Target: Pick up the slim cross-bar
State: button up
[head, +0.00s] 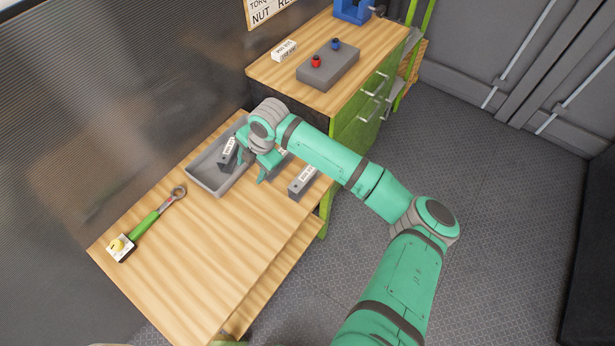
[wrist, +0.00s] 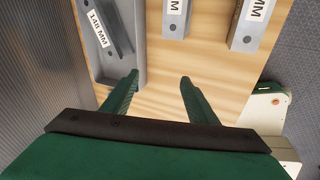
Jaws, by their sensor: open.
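Grey labelled bars lie around the left bench. A middle bar (wrist: 174,22) lies on the wood outside the tray. It looks narrower than the right bar (wrist: 252,28), which also shows in the head view (head: 300,185). The middle bar is mostly hidden behind my gripper in the head view. I cannot read the middle and right labels fully. My gripper (wrist: 159,78) is open and empty, over the wood beside the tray. The bars lie beyond its fingertips; it also shows in the head view (head: 252,169).
A higher cabinet (head: 275,70) behind carries a grey block (head: 328,70) with red and blue knobs. The front of the bench (head: 200,270) is clear.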

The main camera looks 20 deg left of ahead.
aim_at(298, 184)
jog(key=w+d+h, duration=0.1)
jog(key=d, duration=0.2)
jog(key=w+d+h, duration=0.1)
jog(key=d, duration=0.3)
jog(key=w+d+n+h, duration=0.1)
jog(key=d, duration=0.3)
jog(key=shift+d+h, duration=0.25)
jog(key=shift+h, duration=0.15)
jog(key=shift+w+d+f, duration=0.1)
jog(key=shift+d+f, duration=0.1)
jog(key=shift+d, duration=0.15)
jog(key=f, duration=1)
jog(key=shift+d+f, duration=0.25)
jog(key=shift+d, duration=0.05)
jog(key=c, duration=1.2)
